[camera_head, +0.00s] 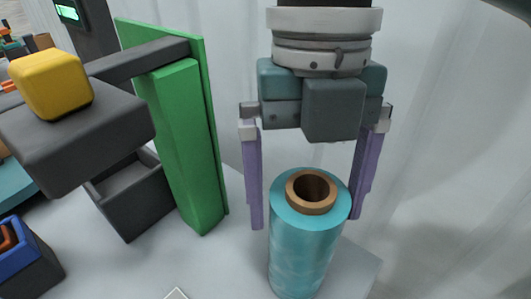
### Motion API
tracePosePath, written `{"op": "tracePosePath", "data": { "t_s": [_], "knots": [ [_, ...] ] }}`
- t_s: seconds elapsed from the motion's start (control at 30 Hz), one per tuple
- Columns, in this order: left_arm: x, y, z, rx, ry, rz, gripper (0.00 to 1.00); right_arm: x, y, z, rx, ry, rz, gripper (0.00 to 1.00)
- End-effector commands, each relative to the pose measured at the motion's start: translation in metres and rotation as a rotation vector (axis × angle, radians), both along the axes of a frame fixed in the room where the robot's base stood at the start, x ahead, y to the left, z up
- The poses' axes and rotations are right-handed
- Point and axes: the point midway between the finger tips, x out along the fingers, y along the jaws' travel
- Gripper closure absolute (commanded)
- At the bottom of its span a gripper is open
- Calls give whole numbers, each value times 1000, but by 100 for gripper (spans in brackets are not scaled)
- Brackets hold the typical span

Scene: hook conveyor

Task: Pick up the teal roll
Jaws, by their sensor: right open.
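The teal roll (301,243) stands upright on the light grey surface, with a brown hollow core showing at its top. My right gripper (306,222) comes down from above. Its two long purple fingers are spread wide, one on each side of the upper part of the roll. The left finger hangs beside the roll, and the right finger is partly behind the roll's upper right side. I cannot tell whether either finger touches it. My left gripper is not in view.
A green upright frame (187,150) stands left of the roll. A dark block with a yellow block (51,83) on it is at the left, above a dark open bin (131,196). A blue container (24,262) is at the lower left. White curtains hang behind.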

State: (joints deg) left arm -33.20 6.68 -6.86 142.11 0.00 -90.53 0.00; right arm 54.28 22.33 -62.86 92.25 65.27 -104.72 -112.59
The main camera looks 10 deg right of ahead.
Motion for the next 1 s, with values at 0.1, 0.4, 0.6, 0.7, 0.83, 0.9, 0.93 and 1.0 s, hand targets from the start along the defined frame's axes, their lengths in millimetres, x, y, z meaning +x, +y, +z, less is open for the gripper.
{"op": "tracePosePath", "data": {
  "t_s": [0.1, 0.4, 0.6, 0.7, 0.83, 0.9, 0.93, 1.0],
  "knots": [
    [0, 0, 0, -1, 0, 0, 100, -1, 0, -9, 0, 0, -2, 0],
    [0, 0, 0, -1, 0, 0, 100, -7, -1, -52, -1, 1, -1, 0],
    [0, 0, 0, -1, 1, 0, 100, -8, -1, -59, 0, -3, 0, 0],
    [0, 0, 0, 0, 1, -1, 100, -7, -1, -58, 0, -3, 0, 0],
    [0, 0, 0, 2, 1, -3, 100, -7, 0, -58, 0, -3, 0, 14],
    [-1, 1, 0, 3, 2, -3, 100, -7, 0, -58, 0, -3, 0, 21],
    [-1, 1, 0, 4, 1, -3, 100, -7, 0, -58, 0, -3, 0, 25],
    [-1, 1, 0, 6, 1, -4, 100, -7, 0, -58, -1, -3, -1, 33]
  ]
}}
